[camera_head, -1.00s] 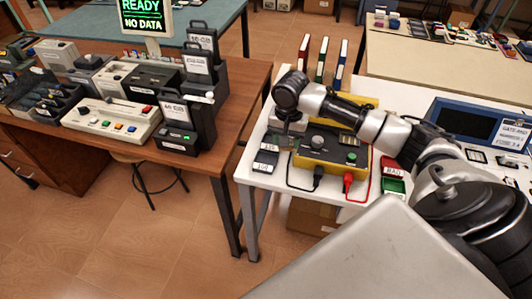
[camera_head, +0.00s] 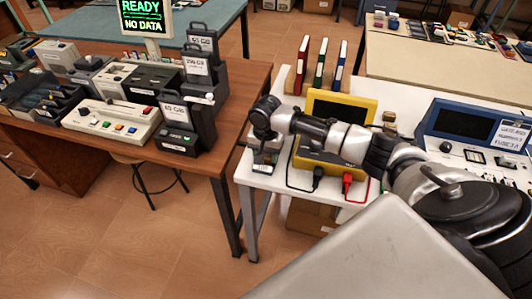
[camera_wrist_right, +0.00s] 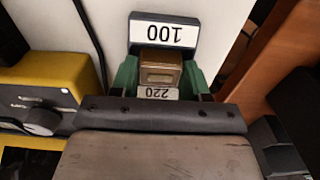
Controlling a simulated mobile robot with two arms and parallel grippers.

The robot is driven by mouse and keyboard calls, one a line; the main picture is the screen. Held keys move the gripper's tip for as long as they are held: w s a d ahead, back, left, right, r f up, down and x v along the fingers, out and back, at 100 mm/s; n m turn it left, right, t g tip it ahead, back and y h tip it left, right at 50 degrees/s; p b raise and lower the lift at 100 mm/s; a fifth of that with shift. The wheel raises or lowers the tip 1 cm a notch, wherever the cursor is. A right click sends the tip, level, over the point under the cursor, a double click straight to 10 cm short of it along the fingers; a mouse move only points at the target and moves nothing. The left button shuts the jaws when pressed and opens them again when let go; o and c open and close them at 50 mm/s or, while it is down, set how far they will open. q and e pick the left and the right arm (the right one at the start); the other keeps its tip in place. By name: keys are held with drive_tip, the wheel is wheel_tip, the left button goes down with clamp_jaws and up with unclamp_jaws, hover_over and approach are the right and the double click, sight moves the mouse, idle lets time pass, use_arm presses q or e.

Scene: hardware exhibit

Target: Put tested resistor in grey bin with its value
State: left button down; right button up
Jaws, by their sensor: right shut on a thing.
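My right gripper (camera_head: 266,147) is over the left end of the white table, pointing down. In the right wrist view its green fingers (camera_wrist_right: 160,75) are shut on a small brown block, the resistor (camera_wrist_right: 161,66), with a pale window on top. A grey bin labelled 100 (camera_wrist_right: 165,18) lies just beyond the fingers. A label reading 220 (camera_wrist_right: 157,93) shows just below the resistor, partly framed by the fingers. In the head view the front bin (camera_head: 262,168) shows below the gripper. Whether the resistor touches a bin is hidden. My left gripper is not in view.
The yellow tester (camera_head: 318,160) with black and red plugs stands right of the bins and shows in the wrist view too. Red, green and blue binders (camera_head: 320,64) stand behind. A wooden table (camera_head: 235,90) with devices is to the left, across a gap.

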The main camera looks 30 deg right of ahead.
sight(266, 156)
drive_tip(key=shift+s+f, duration=0.1)
drive_tip(key=shift+f, duration=0.15)
drive_tip(key=shift+s+a+f, duration=0.1)
drive_tip(key=shift+s+f, duration=0.15)
drive_tip(key=shift+f, duration=0.1)
drive_tip(key=o, duration=0.5)
drive_tip(key=shift+f, duration=0.1)
drive_tip(key=o, duration=0.4)
drive_tip(key=shift+w+a+f, duration=0.15)
drive_tip(key=shift+r, duration=0.35)
wheel_tip(266, 156, up, 13)
drive_tip(key=shift+w+d, duration=0.15)
drive_tip(key=shift+d, duration=0.1)
